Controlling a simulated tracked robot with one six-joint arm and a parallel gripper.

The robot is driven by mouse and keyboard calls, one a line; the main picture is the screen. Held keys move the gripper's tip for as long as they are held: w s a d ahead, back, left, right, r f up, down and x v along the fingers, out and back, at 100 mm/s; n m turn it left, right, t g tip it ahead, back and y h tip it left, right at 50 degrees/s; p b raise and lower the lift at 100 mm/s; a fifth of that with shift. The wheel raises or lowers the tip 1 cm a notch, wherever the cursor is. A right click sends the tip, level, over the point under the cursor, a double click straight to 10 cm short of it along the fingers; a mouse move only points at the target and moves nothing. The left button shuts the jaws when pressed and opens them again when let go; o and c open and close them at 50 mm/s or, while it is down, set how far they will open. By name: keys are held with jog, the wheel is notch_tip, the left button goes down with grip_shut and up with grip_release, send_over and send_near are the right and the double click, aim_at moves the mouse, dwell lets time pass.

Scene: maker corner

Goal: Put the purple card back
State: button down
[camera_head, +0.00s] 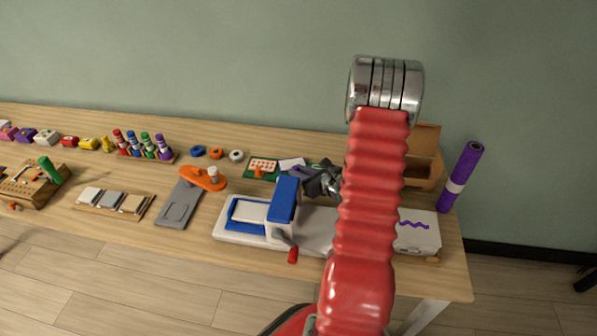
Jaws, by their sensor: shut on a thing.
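My gripper (317,179) is dark grey and reaches left from behind my red arm, low over the back middle of the table. It is shut on a thin purple piece, which looks like the purple card (301,170), at its fingertips. The card is small in view and partly covered by the jaws. I cannot tell whether it touches the table. A pale flat card (291,163) lies just behind it.
A blue and white press (254,212) with a red handle stands in front of my gripper. A green board (261,168) lies left. An open wooden box (428,143), a white box (424,232) with a purple squiggle and a purple roll (461,176) are right. My arm hides the table between.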

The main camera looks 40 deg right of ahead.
jog(key=c, duration=1.7)
grip_release()
jog(key=shift+o, duration=0.2)
jog(key=shift+r, duration=0.1)
jog(key=shift+r, duration=0.2)
jog(key=shift+s+r, duration=0.25)
jog(key=shift+s, duration=0.05)
jog(key=v, duration=1.1)
jog(key=shift+s, duration=0.25)
